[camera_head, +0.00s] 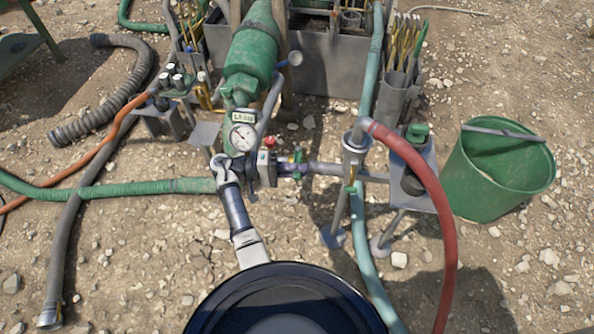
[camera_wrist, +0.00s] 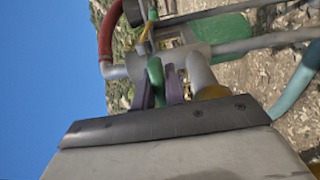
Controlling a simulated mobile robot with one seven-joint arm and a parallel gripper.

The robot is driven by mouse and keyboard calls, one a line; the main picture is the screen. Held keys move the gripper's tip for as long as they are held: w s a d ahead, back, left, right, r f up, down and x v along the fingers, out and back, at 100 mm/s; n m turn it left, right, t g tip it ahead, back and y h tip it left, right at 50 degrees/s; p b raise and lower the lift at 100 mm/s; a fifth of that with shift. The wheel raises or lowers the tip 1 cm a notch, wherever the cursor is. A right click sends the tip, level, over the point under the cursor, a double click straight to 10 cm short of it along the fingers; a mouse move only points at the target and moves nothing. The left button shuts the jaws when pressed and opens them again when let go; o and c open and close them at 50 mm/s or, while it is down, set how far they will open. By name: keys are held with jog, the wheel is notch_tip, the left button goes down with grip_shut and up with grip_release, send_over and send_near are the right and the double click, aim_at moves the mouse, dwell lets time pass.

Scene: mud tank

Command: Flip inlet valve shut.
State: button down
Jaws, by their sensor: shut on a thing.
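A green valve lever (camera_wrist: 155,76) sits on the grey pipework of the stand, and I take it to be the inlet valve. In the wrist view, the purple-grey fingers of my gripper (camera_wrist: 160,90) stand on either side of the lever and are shut on it. In the head view, my gripper (camera_head: 292,169) reaches rightward to a grey horizontal pipe (camera_head: 327,168), just right of the round pressure gauge (camera_head: 243,137). The lever is mostly hidden there, and its exact angle is hard to tell.
A red hose (camera_head: 427,185) arches down on the right beside a green bucket (camera_head: 478,190). A yellow-green valve (camera_head: 350,188) is on the upright pipe. A green cylinder (camera_head: 250,55) rises above the gauge. A green hose (camera_head: 135,188) runs left.

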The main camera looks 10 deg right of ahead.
jog(key=shift+a, duration=0.1)
dwell(0.5)
jog(key=c, duration=1.4)
grip_release()
jog(key=shift+c, duration=0.2)
jog(key=shift+a, duration=0.15)
